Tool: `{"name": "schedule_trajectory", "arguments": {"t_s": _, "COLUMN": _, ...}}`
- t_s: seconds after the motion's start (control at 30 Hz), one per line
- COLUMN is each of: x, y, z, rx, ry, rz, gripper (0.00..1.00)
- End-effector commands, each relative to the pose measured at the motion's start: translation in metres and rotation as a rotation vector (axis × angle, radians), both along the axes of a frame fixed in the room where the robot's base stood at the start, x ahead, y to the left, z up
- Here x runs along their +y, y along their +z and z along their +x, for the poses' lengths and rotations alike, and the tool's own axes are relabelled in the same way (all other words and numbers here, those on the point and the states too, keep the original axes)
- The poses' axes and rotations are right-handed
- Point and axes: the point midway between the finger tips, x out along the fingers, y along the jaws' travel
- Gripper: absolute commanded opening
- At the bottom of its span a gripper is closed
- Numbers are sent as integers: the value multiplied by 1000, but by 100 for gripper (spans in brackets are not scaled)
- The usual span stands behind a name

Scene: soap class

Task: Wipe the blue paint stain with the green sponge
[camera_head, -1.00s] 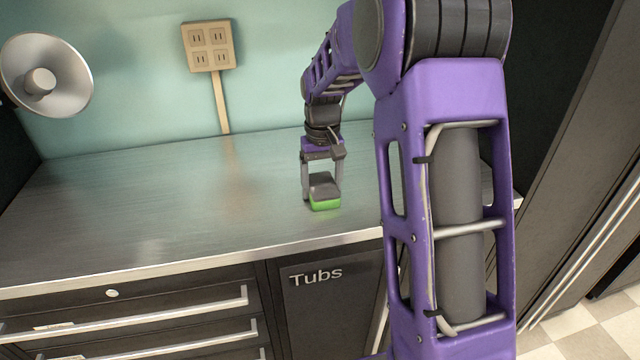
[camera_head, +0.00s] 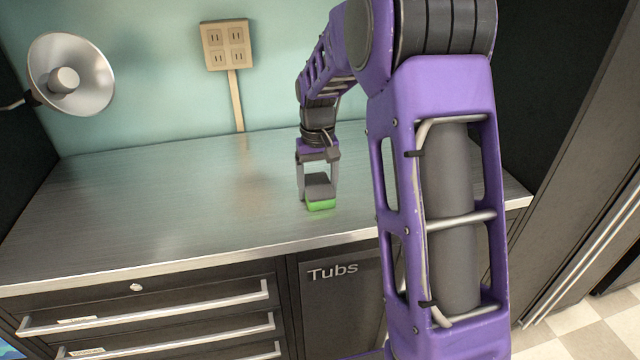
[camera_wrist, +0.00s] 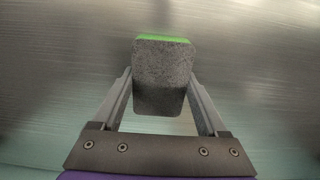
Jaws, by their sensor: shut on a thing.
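My gripper (camera_head: 319,193) is shut on the green sponge (camera_head: 320,205), which has a grey upper part and a bright green lower part. The sponge is upright between the two fingers, close over the metal countertop; I cannot tell whether it touches. In the wrist view the sponge (camera_wrist: 162,78) shows its grey side, with a green strip at the far edge. No blue paint stain shows on the visible countertop. A small blue patch (camera_head: 7,348) shows at the lower left edge of the head view; I cannot tell what it is.
The metal countertop (camera_head: 130,205) is bare and clear to the left of my gripper. A lamp (camera_head: 72,75) and a power outlet (camera_head: 226,45) are at the back wall. Drawers (camera_head: 150,310) and a cupboard marked "Tubs" (camera_head: 340,300) are below the counter's front edge.

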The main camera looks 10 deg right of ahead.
Motion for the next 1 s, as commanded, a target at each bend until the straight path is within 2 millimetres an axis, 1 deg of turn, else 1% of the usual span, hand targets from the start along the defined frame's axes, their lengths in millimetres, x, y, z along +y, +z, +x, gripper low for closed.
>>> {"name": "schedule_trajectory", "arguments": {"t_s": 0.07, "x": 2, "y": 0, "z": 0, "rx": 2, "ry": 0, "rz": 1, "gripper": 24}}
{"name": "schedule_trajectory", "arguments": {"t_s": 0.2, "x": 2, "y": 26, "z": -1, "rx": 0, "ry": 0, "rz": 1, "gripper": 24}}
{"name": "schedule_trajectory", "arguments": {"t_s": 0.6, "x": 2, "y": 61, "z": -2, "rx": 0, "ry": 0, "rz": 0, "gripper": 24}}
{"name": "schedule_trajectory", "arguments": {"t_s": 0.83, "x": 2, "y": 78, "z": -4, "rx": -1, "ry": 0, "rz": 0, "gripper": 24}}
{"name": "schedule_trajectory", "arguments": {"t_s": 1.0, "x": 2, "y": 81, "z": -5, "rx": 0, "ry": 0, "rz": 0, "gripper": 24}}
